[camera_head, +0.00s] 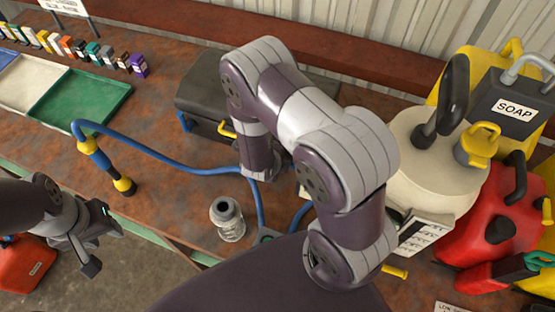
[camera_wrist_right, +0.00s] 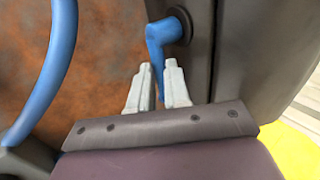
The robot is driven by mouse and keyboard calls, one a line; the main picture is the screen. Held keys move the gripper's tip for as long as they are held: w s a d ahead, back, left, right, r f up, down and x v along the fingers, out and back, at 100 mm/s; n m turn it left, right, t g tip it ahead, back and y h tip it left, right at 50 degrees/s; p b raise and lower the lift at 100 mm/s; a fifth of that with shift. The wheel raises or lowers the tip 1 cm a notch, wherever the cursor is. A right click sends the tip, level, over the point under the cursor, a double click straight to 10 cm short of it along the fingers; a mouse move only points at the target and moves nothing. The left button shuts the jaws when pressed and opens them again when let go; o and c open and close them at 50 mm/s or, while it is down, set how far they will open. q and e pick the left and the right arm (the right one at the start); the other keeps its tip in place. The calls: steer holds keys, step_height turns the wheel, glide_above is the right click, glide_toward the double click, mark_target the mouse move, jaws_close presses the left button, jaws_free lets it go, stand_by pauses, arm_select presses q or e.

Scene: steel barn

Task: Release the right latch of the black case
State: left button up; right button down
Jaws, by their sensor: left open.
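The black case (camera_head: 205,92) stands at the back middle of the bench, partly hidden by my right arm. Its front shows a blue latch (camera_head: 184,121) at the left and a yellow handle (camera_head: 227,130); its right end is hidden there. In the right wrist view a blue latch lever (camera_wrist_right: 165,34) on a round pivot sits on the dark case wall (camera_wrist_right: 232,60). My right gripper (camera_wrist_right: 158,66) has its two pale fingers close together, with the lever's lower end between them; whether they press on it I cannot tell. My left gripper (camera_head: 104,248) is open and empty, off the bench's front edge.
A blue hose (camera_head: 180,167) crosses the bench before the case. A glass jar (camera_head: 228,218) stands near the front edge. A cream canister (camera_head: 435,180), red can (camera_head: 495,220) and soap container (camera_head: 510,105) crowd the right. A paint tray (camera_head: 75,105) lies left.

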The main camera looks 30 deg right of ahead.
steer(key=shift+w+a+r+n+g+h+p, duration=0.3)
steer(key=shift+g+h+p, duration=0.45)
steer(key=shift+p, duration=0.3)
steer(key=shift+w+a+r+n+g+h+p, duration=0.15)
steer(key=shift+w+r+n+g+h+p, duration=0.15)
steer(key=shift+g+h+p, duration=0.6)
steer(key=shift+w+a+r+n+g+h+p, duration=0.25)
steer(key=shift+n+g+h+p, duration=0.25)
steer(key=shift+p, duration=0.75)
steer(key=c, duration=1.1)
jaws_free()
steer(key=shift+c, duration=0.2)
steer(key=shift+o, duration=0.2)
steer(key=shift+a, duration=0.1)
steer(key=shift+a+r, duration=0.1)
